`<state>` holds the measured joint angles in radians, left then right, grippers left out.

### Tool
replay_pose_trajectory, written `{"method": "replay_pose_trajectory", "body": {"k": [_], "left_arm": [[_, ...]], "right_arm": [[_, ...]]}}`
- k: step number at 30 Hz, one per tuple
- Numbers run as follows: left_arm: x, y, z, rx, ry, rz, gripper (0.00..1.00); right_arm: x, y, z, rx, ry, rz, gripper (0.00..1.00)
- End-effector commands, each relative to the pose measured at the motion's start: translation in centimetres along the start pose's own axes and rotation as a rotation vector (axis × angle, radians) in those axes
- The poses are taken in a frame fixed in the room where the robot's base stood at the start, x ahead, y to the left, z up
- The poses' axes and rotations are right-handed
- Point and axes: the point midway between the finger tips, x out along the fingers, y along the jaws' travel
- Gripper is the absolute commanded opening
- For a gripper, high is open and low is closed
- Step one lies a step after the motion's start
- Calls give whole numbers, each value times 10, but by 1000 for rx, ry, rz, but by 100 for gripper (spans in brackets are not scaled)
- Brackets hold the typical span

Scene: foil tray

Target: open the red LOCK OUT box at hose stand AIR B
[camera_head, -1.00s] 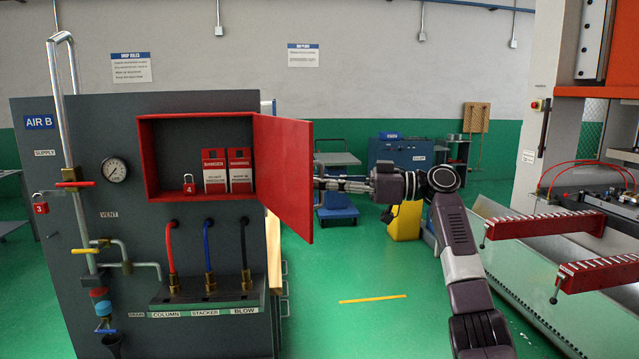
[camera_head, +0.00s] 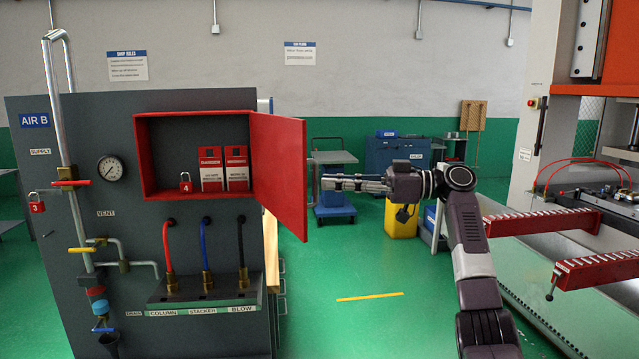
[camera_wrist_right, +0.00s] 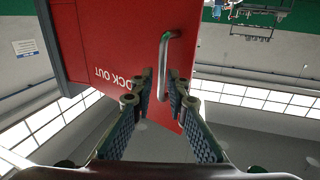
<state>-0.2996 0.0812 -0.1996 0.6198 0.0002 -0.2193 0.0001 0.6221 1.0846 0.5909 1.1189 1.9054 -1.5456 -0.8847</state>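The red LOCK OUT box (camera_head: 165,196) is set in the dark panel of stand AIR B (camera_head: 34,120). Its red door (camera_head: 279,165) stands wide open, swung out to the right. A red padlock marked 4 (camera_head: 185,183) and two red-and-white danger tags (camera_head: 224,170) show inside. My right gripper (camera_head: 324,184) is just right of the door's free edge, apart from it. My left gripper is not in view.
Red, blue and black hoses (camera_head: 206,250) rise from the ledge below the box. A gauge (camera_head: 110,169) and valve pipes are at left. A cart (camera_head: 333,158) and yellow bin (camera_head: 399,222) stand behind my right arm. Red racks (camera_head: 612,271) project at right.

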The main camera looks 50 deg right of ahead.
Motion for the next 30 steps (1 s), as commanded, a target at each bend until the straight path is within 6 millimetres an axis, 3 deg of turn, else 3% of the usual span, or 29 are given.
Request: {"method": "replay_pose_trajectory", "body": {"k": [6,12,30], "left_arm": [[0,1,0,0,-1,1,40],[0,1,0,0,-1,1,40],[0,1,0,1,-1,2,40]], "right_arm": [[-48,1,1,3,-1,3,15],[-75,1,1,3,-2,2,15],[-82,0,2,2,-2,0,15]]}}
